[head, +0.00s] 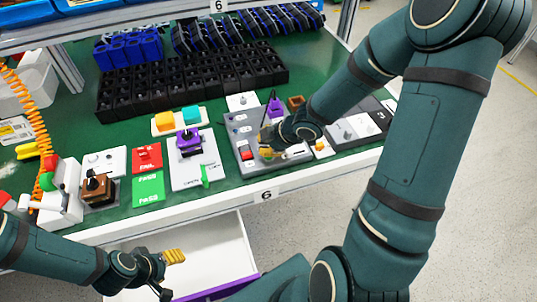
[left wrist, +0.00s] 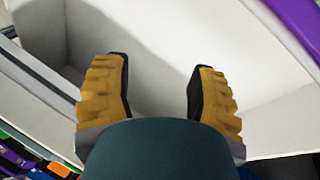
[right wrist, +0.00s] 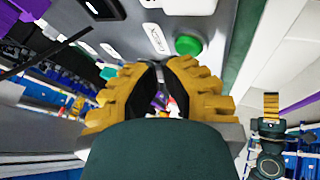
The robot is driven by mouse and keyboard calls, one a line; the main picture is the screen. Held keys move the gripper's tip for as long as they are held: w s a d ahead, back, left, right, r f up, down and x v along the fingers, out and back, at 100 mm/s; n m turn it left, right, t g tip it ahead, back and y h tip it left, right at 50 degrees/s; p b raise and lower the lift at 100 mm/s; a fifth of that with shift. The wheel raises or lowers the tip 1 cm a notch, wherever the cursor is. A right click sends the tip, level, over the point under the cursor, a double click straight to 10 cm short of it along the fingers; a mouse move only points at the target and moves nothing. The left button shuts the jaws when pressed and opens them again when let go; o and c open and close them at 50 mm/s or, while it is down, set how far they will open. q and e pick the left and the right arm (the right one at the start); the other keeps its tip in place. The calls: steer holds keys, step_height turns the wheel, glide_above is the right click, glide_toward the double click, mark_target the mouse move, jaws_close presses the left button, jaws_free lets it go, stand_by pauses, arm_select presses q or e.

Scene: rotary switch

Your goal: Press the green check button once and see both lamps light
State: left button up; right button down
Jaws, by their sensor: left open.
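The green check button (right wrist: 188,45) shows in the right wrist view, on a grey panel (right wrist: 130,20) just past my right fingertips and slightly to their right. My right gripper (right wrist: 160,64) has its two yellow fingers brought together with nothing between them; contact with the button cannot be told. In the head view my right gripper (head: 268,145) is at the front of the grey box (head: 240,122) and hides part of it. A small green round part (right wrist: 108,73) shows left of the fingers; whether it is a lit lamp is unclear. My left gripper (left wrist: 160,90) is open and empty over a white drawer.
The open white drawer (head: 225,245) juts out below the bench front.

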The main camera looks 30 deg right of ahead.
steer(key=shift+f, duration=0.45)
stand_by(0.6)
steer(key=shift+r+p, duration=0.9)
step_height(320, 180, up, 5)
steer(key=p, duration=0.5)
stand_by(0.7)
